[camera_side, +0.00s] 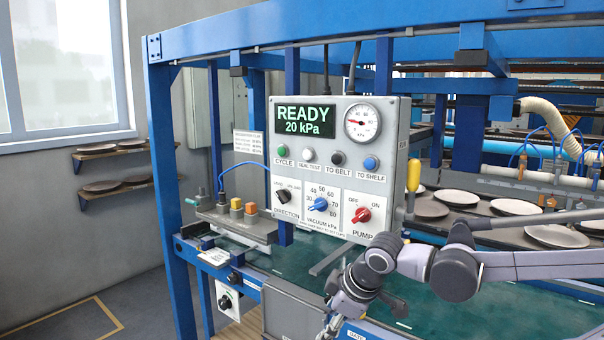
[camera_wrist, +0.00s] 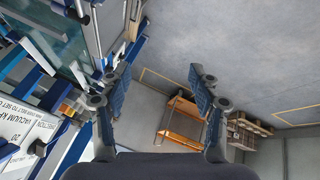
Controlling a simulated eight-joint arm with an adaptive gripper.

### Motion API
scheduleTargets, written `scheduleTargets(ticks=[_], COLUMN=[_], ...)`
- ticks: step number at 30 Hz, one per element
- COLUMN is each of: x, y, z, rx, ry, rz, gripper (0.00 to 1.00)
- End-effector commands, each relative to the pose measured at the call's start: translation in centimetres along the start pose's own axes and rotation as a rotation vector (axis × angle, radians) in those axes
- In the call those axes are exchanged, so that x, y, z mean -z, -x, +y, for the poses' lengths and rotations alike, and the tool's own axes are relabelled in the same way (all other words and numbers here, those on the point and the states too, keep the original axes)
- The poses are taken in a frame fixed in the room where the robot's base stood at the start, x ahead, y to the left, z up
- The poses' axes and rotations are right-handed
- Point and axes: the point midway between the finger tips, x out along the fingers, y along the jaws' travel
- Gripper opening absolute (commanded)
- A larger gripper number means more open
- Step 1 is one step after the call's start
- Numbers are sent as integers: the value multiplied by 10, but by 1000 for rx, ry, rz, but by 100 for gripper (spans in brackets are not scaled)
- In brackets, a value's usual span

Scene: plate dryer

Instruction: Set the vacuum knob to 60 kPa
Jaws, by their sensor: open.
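The blue vacuum knob (camera_side: 320,204) sits low in the middle of the grey control panel (camera_side: 392,130), inside a ring of printed numbers. Its exact pointer position is too small to read. The display (camera_side: 305,117) reads READY and 20 kPa. The round gauge (camera_side: 362,122) has a red needle in its left part. My gripper (camera_wrist: 160,82) is open and empty in the wrist view, with floor and furniture beyond its fingers. In the side view my gripper is low at the bottom edge, mostly cut off, below and apart from the panel. The knob is not clearly visible in the wrist view.
The black direction knob (camera_side: 281,194) and red pump knob (camera_side: 361,214) flank the vacuum knob. Several push buttons sit above, including a blue one (camera_side: 371,163). A yellow-handled tool (camera_side: 413,175) stands at the panel's right side. A green belt (camera_side: 430,312) runs below.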

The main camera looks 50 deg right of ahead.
Motion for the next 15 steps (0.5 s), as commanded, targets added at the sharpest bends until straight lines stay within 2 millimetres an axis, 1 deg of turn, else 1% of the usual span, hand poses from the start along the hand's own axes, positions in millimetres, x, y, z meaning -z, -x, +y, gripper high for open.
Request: scheduleTargets(ticks=[1,6,11,15], x=[7,24,48,75], y=[0,0,4,12], z=[12,55,93,120], rx=[-38,-156,-234,-270], ry=[129,576,955,1242], rz=[-49,-263,-503,-746], gripper=[62,62,62,62])
